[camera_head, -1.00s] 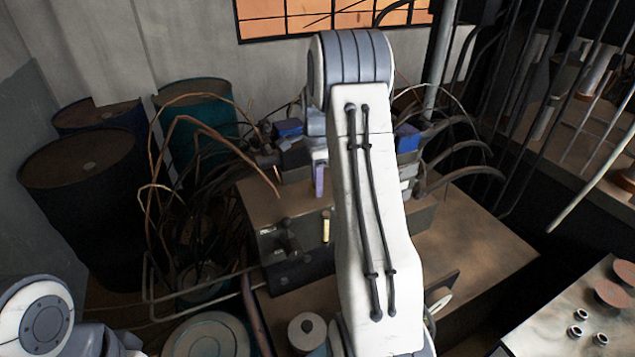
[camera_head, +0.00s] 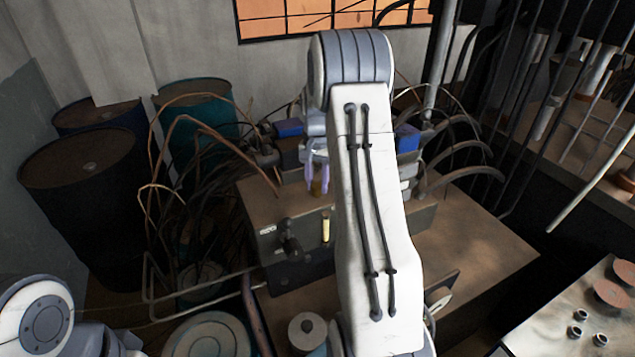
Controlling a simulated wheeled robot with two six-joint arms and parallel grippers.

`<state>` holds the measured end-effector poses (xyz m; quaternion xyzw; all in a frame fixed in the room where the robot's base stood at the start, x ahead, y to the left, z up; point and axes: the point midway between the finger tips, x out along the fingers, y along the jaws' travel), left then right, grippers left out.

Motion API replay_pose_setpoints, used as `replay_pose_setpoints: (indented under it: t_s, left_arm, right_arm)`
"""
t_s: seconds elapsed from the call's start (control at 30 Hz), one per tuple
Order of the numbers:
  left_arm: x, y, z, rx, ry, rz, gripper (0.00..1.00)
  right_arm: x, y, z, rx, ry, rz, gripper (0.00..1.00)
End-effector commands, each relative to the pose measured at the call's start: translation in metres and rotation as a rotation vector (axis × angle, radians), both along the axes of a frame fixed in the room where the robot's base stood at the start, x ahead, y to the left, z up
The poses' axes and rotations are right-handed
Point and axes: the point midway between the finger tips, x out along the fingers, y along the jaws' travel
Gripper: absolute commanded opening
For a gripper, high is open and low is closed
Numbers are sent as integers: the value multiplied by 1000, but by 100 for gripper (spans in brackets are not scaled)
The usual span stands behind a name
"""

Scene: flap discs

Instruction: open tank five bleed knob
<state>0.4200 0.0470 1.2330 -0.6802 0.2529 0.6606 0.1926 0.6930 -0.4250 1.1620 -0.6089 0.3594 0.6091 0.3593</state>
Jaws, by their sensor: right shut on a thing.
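My right gripper (camera_head: 317,186) is at the back part of a brown-topped box-like tank (camera_head: 262,205), left of my white right forearm. Its two purple fingers point down and are shut on a small ochre knob (camera_head: 318,188) between them. The knob's base and the far side of the tank are hidden by my arm. The tank's dark front carries a black tap (camera_head: 289,240), a yellow sight tube (camera_head: 326,228) and a small pale label too small to read. My left arm shows at the lower left; its gripper is out of view.
Dark drums (camera_head: 85,165) and a teal drum (camera_head: 200,110) stand at the left. Tangled cables and pipes (camera_head: 190,150) crowd the tank's left side. Bent hoses (camera_head: 470,175) and upright bars rise at the right. A metal bench (camera_head: 560,310) is at the lower right.

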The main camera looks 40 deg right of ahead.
Motion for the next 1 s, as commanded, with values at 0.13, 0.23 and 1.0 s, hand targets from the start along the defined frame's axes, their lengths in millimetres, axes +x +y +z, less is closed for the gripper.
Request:
replay_pose_setpoints:
  t_s: [0.13, 0.23, 1.0]
  left_arm:
    - [0, 0, 0, 0, 0, 0, 50]
    - [0, 0, 0, 0, 0, 0, 50]
    - [0, 0, 0, 0, 0, 0, 50]
  right_arm:
    - [0, 0, 1, 1, 0, 136, 0]
    - [0, 0, 1, 1, 0, 224, 0]
    - [0, 0, 1, 1, 0, 545, 0]
